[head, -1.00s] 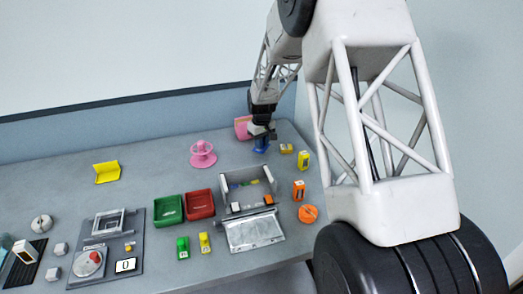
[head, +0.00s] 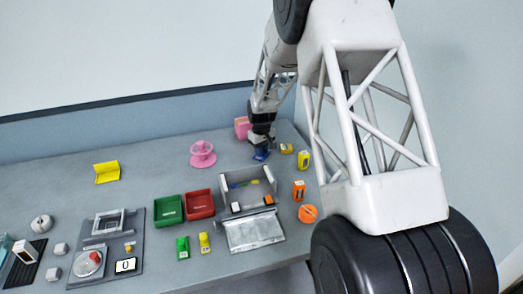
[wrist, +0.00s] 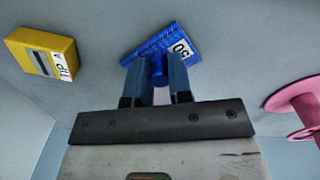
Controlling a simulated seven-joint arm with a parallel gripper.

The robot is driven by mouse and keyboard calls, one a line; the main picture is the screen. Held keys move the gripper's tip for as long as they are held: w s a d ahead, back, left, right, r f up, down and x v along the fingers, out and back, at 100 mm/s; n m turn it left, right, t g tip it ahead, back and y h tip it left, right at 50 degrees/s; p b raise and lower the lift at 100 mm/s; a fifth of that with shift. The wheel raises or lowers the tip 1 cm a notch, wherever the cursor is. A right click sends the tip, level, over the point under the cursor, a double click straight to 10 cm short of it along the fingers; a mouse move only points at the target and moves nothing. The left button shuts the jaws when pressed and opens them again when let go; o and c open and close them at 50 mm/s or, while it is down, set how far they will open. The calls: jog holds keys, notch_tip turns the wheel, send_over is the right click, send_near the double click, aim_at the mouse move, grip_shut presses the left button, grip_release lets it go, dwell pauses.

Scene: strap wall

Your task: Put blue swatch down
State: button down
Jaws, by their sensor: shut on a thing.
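The blue swatch (wrist: 150,48) is a ribbed blue piece with a white label. In the wrist view it sits between the fingertips of my gripper (wrist: 162,72), which is shut on its small blue knob. In the head view the swatch (head: 261,155) shows below my gripper (head: 262,143) at the back right of the table, beyond the open grey box. I cannot tell whether its underside touches the table.
A yellow block labelled "TIP A" (wrist: 42,53) is beside the swatch. A pink stand (head: 202,155) is to its left, and a pink object (head: 242,128) is behind my gripper. The open grey box (head: 248,187), a red tray (head: 199,204) and a green tray (head: 168,210) are nearer the front.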

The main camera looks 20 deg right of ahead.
jog(key=c, duration=1)
grip_release()
jog(key=shift+c, duration=0.2)
notch_tip(320, 180, up, 12)
jog(key=shift+r, duration=0.1)
